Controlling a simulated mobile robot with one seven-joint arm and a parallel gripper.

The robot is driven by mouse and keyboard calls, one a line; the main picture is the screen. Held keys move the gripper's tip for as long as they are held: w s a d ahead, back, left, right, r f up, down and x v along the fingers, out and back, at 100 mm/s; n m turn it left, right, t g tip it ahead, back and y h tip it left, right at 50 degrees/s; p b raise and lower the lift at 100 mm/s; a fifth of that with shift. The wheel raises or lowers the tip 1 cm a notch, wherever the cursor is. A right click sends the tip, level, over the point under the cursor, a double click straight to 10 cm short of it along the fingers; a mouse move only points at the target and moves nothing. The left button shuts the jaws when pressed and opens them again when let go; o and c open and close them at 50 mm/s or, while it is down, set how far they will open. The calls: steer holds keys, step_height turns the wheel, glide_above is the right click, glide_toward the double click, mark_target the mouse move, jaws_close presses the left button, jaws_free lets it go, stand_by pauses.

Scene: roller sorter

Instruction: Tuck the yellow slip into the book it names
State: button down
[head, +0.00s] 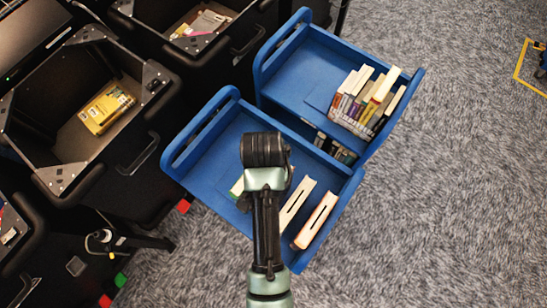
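Two pale-edged books, one (297,203) beside my arm and one (316,220) to its right, rest in the near blue cart (205,138). A green-edged item (237,187) shows partly from behind my arm on the left; I cannot tell what it is. A row of several books (350,90) stands in the far blue cart (305,62), one with a yellow spine (380,92). I cannot make out a yellow slip or read any titles. My arm reaches over the near cart and hides part of it. My gripper's fingers do not show.
Black bins line the left side. One bin (45,100) holds a yellow book (106,108); another (160,15) holds several items, one pink. More dark-spined books (335,148) sit on a lower level between the carts.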

steer(key=shift+f, duration=0.45)
steer(key=c, duration=1)
jaws_free()
steer(key=shift+r, duration=0.1)
steer(key=r, duration=0.3)
steer(key=r+p, duration=0.1)
steer(key=r, duration=0.3)
steer(key=s+r+p, duration=0.1)
steer(key=r, duration=0.3)
steer(key=shift+s+a+r, duration=0.1)
steer(key=shift+a+r, duration=0.15)
steer(key=shift+a, duration=0.15)
steer(key=shift+a+r+p, duration=0.1)
steer(key=shift+r+p, duration=0.5)
steer(key=shift+p, duration=0.15)
